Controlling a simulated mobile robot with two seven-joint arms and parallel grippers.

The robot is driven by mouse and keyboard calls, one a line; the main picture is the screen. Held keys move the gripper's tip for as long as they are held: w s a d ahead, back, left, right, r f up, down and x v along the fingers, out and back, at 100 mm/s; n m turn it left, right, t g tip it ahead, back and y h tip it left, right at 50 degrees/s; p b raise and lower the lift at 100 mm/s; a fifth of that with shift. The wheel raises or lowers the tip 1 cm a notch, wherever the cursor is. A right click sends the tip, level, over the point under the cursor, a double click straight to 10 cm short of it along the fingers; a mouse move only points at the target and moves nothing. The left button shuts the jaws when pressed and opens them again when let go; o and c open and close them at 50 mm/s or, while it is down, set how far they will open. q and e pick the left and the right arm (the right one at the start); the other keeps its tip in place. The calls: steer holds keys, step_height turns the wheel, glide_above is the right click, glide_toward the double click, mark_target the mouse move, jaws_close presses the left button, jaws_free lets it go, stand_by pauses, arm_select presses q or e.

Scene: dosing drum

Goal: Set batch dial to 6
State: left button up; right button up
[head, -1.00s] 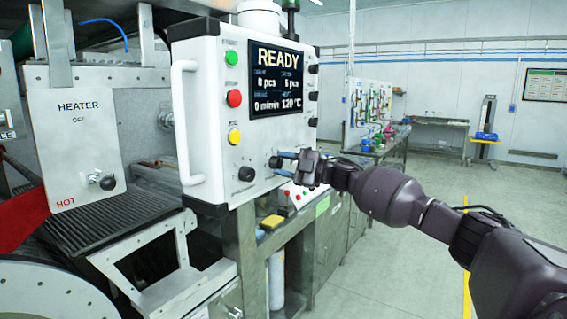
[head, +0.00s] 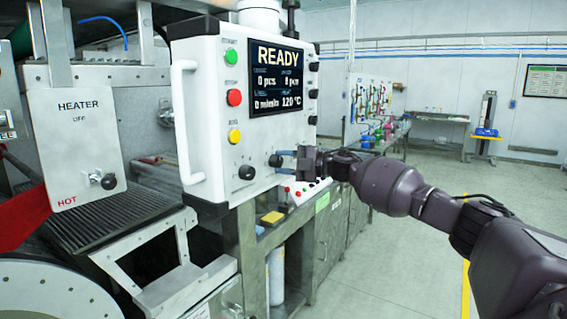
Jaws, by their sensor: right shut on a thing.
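Two black dials sit low on the front: a left dial (head: 246,172) and a right dial (head: 275,160). Their printed labels are unreadable. My left gripper is out of view.
Green (head: 231,57), red (head: 234,97) and yellow (head: 234,136) buttons line the box front, beside a white handle (head: 184,120). A heater panel (head: 80,145) marked HOT stands at left.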

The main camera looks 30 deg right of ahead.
steer(key=o, duration=0.9)
steer(key=shift+s+d+f, duration=0.1)
steer(key=shift+s+d, duration=0.2)
steer(key=shift+s, duration=0.05)
steer(key=b+v, duration=0.2)
steer(key=v, duration=0.7)
steer(key=shift+s+d, duration=0.25)
steer(key=shift+s, duration=0.05)
